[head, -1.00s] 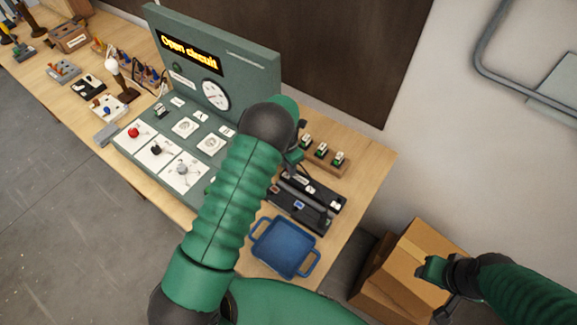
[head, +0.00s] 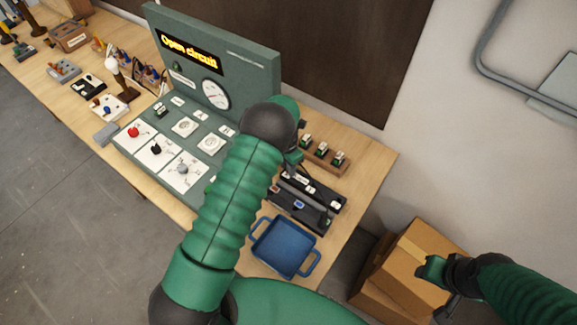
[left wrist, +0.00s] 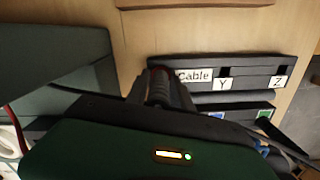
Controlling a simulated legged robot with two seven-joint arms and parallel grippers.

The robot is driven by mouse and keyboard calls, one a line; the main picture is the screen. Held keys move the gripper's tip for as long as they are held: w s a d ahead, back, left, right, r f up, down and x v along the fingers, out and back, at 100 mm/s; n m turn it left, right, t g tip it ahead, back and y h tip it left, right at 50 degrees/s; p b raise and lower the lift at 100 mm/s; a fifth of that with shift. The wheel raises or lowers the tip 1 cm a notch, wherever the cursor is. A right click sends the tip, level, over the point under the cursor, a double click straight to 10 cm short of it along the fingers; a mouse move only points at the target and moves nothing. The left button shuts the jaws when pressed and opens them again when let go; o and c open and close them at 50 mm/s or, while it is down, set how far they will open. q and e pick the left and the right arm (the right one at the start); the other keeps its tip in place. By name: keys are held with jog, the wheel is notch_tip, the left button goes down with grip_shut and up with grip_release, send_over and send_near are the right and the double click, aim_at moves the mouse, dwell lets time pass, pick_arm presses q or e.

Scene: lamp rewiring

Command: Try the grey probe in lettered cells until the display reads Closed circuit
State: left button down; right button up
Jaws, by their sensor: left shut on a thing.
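The display (head: 190,53) on the green panel reads "Open circuit" in yellow. Labels Y (left wrist: 223,83) and Z (left wrist: 278,82) show to the right. Whether the probe's tip is in a cell is hidden. My right gripper (head: 432,270) is by the boxes, its jaws unclear.
A blue tray (head: 256,233) lies at the table's near edge. A wooden block (head: 326,159) with several small parts stands behind the rack. Red, black and grey knobs on white cards fill the panel's front. Cardboard boxes (head: 418,250) stand right of the table.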

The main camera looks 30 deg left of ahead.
aim_at(287, 171)
pick_arm(q)
jog(key=shift+r, duration=0.15)
dwell(0.3)
jog(key=c, duration=1)
grip_release()
jog(key=shift+r, duration=0.1)
notch_tip(287, 171, up, 16)
jog(key=r+b, duration=0.1)
jog(key=b, duration=0.2)
jog(key=s+d+f+m+b, duration=0.1)
jog(key=s+d+f+m, duration=0.1)
jog(key=s+m, duration=0.5)
jog(key=s+d+f+m+t+b, duration=0.1)
jog(key=s+d+f+m+b, duration=0.1)
jog(key=s+m, duration=0.5)
jog(key=s+d+f+m+t+b, duration=0.1)
jog(key=s+d+m, duration=0.3)
jog(key=m, duration=1.3)
jog(key=shift+s+d+f, duration=0.1)
jog(key=shift+s+f, duration=0.2)
jog(key=shift+s, duration=0.35)
jog(key=shift+s+d+f, duration=0.1)
jog(key=shift+s+f, duration=0.15)
jog(key=shift+s, duration=0.35)
jog(key=shift+s+d+f, duration=0.1)
jog(key=shift+s+f, duration=0.2)
jog(key=shift+s, duration=0.35)
